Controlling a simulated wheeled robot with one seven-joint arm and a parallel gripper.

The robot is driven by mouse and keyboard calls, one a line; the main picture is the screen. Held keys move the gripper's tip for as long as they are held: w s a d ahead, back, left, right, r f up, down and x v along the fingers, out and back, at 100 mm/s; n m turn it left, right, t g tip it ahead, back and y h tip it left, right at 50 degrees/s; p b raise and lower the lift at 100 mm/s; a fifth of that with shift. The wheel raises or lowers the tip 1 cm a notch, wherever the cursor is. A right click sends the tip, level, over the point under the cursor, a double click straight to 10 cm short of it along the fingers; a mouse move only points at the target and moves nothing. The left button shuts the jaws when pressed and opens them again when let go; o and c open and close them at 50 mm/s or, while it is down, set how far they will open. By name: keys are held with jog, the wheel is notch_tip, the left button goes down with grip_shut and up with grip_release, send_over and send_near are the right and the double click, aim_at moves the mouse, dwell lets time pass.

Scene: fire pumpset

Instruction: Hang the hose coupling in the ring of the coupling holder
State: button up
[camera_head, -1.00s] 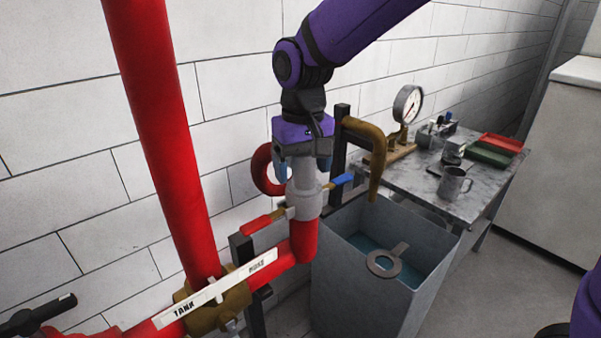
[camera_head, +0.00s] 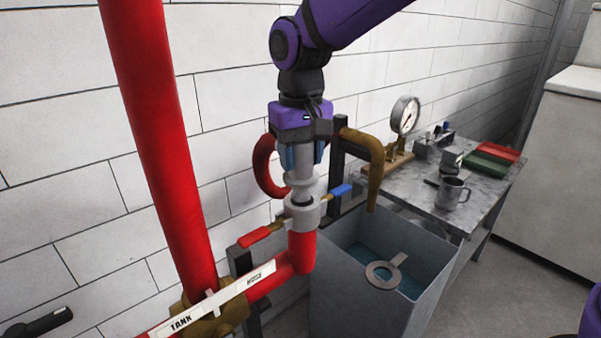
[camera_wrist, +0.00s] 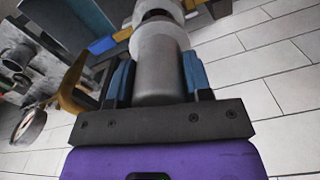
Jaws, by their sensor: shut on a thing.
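The hose coupling (camera_head: 300,178) is a grey cylinder with a wider collar at its lower end. My gripper (camera_head: 303,160), with blue fingers, is shut on its upper body. The coupling is upright just above the grey fitting (camera_head: 302,212) on the red pipe; a dark opening shows between them. In the wrist view the coupling (camera_wrist: 160,68) lies between both fingers, its collar beyond the tips. The ring of the coupling holder (camera_head: 382,275), flat and grey with a tab, is over the open tank, right of and below my gripper. Its mounting is unclear.
Red (camera_head: 262,236) and blue (camera_head: 341,191) levers flank the fitting. A brass bent pipe (camera_head: 376,165) and dark post stand close right of my gripper. The tank (camera_head: 345,285) holds water. A table (camera_head: 415,185) carries a gauge (camera_head: 405,115), mug and trays.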

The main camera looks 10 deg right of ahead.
jog(key=shift+r, duration=5.85)
